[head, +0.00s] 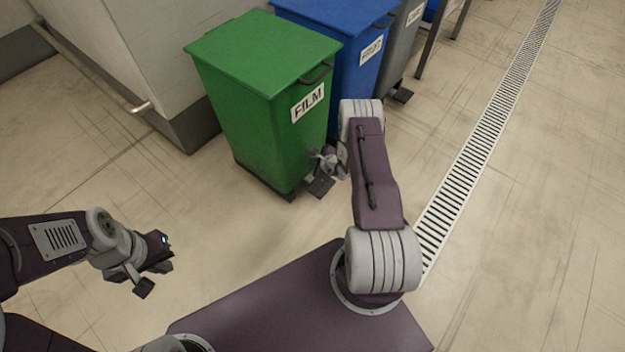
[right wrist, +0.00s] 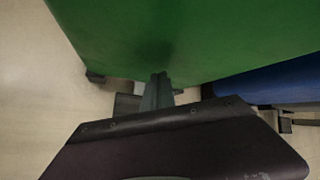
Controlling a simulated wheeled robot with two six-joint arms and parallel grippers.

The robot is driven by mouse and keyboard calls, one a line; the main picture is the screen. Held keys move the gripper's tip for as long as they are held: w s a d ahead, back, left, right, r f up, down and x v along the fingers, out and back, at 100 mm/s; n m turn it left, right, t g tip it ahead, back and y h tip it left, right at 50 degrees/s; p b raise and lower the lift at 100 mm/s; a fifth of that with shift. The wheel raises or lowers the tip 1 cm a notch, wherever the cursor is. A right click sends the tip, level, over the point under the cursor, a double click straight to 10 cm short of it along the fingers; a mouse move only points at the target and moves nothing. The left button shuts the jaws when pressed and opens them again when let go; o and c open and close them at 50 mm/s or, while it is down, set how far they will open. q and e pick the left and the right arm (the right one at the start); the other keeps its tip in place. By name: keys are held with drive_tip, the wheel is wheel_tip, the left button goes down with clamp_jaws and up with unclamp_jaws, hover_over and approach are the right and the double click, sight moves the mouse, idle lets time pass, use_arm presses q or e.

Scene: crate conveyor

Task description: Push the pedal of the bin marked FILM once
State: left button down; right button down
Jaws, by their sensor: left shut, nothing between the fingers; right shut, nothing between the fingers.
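The green bin (head: 255,110) has a shut lid and a white label reading FILM (head: 308,103). Its dark pedal (head: 321,185) sticks out low at the front, near the floor. My right gripper (head: 320,164) is shut and empty, in front of the bin and just above the pedal in the head view. In the right wrist view the shut fingers (right wrist: 159,82) point at the green front (right wrist: 190,40), and a dark piece, likely the pedal (right wrist: 127,104), shows partly behind them. I cannot tell whether they touch it. My left gripper (head: 158,274) is shut and empty, away from the bins.
A blue bin (head: 350,60) marked FRUIT stands right behind the green one, then a grey bin (head: 402,45) with its own pedal (head: 402,95). A wall with a rail (head: 138,108) is at the left. A floor drain (head: 480,150) runs along the right; the floor is clear.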

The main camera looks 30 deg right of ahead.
sight(315, 181)
wheel_tip(315, 181, down, 9)
drive_tip(key=b, duration=0.7)
drive_tip(key=shift+s+r, duration=0.1)
drive_tip(key=shift+r, duration=0.05)
drive_tip(key=shift+b, duration=0.35)
idle(1.3)
drive_tip(key=shift+f, duration=0.5)
